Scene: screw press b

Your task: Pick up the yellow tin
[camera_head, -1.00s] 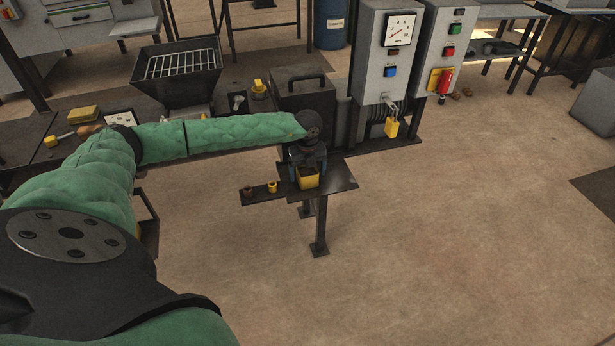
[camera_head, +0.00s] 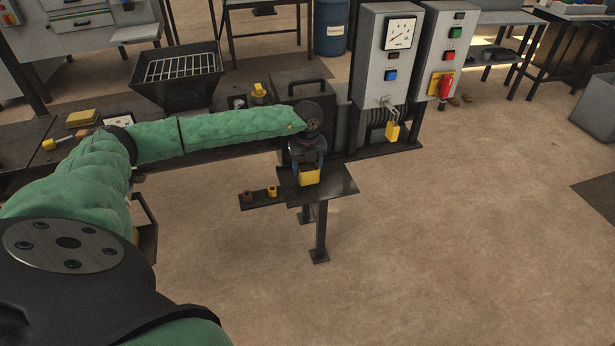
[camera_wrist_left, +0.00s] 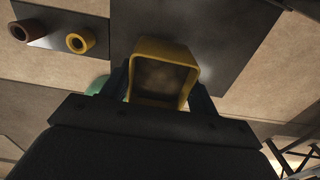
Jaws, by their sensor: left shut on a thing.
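The yellow tin (camera_head: 309,174) is a small square open-topped tin at the small dark stand. My left gripper (camera_head: 308,163) is shut on it, with the fingers on either side of the tin. In the left wrist view the tin (camera_wrist_left: 163,72) sits between the two fingers, and its inside looks brown. The tin appears above the stand's dark plate (camera_head: 335,184); a gap beneath it is hard to judge. My right gripper is not in view.
A narrow side plate holds a brown ring (camera_head: 247,197) and a yellow ring (camera_head: 272,191), left of the tin. Behind stand a dark box with a handle (camera_head: 300,88) and grey control cabinets (camera_head: 377,45).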

